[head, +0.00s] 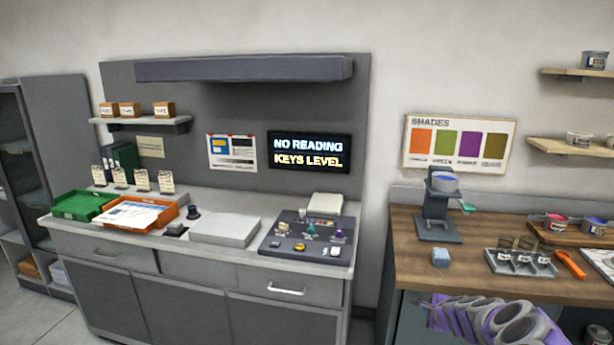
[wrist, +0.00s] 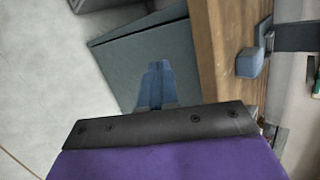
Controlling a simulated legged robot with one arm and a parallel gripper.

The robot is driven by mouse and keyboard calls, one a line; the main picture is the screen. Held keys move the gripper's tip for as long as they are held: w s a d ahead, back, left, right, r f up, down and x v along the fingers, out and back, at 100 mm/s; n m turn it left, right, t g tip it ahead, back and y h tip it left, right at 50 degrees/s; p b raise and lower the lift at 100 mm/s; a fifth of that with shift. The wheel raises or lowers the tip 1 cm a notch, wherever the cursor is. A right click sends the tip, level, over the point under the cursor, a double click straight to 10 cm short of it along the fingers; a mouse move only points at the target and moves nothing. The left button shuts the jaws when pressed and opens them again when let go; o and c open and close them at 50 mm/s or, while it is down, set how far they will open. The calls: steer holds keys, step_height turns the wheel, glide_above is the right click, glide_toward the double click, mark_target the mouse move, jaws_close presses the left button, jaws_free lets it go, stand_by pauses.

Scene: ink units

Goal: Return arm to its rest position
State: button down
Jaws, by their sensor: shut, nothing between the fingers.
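My arm shows at the lower right of the head view, in grey and purple segments, in front of the wooden counter (head: 500,285). My gripper (wrist: 155,85) shows in the wrist view as two blue-grey fingers lying together, with nothing between them. It points over the grey cabinet side (wrist: 150,50) and the floor, beside the counter edge (wrist: 215,60). The gripper touches nothing that I can see.
Small jars in a rack (head: 520,262) stand further right. Grey cabinets (head: 200,285) line the left. Floor (wrist: 50,70) is clear.

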steer(key=s+a+r+n+g+y, duration=0.1)
steer(key=s+a+r+n+y, duration=0.15)
steer(key=a+r, duration=0.45)
steer(key=s+a+r+n+y, duration=0.1)
steer(key=a+r+n+y, duration=0.2)
steer(key=a, duration=0.8)
steer(key=s+a+r+n+g+y, duration=0.1)
steer(key=s+a+r+n, duration=0.1)
steer(key=a+r+n, duration=0.45)
steer(key=s+a+n+g, duration=0.1)
steer(key=s+a+g, duration=0.1)
steer(key=s+a, duration=0.55)
steer(key=s+a+r+n+g+h, duration=0.1)
steer(key=s+a+n+g, duration=0.15)
steer(key=s, duration=0.55)
steer(key=s+a+r+n+g, duration=0.1)
steer(key=s+n, duration=0.2)
steer(key=s, duration=0.5)
steer(key=s+d+f+n+g+h, duration=0.1)
steer(key=s+d+g+h, duration=0.1)
steer(key=s, duration=0.9)
steer(key=s+d+f+n+g+h, duration=0.1)
steer(key=s+d, duration=0.4)
steer(key=s, duration=0.6)
steer(key=shift+f+n+g+h, duration=0.3)
steer(key=shift+n+g+h, duration=0.2)
steer(key=shift+h, duration=0.55)
steer(key=shift+a, duration=0.1)
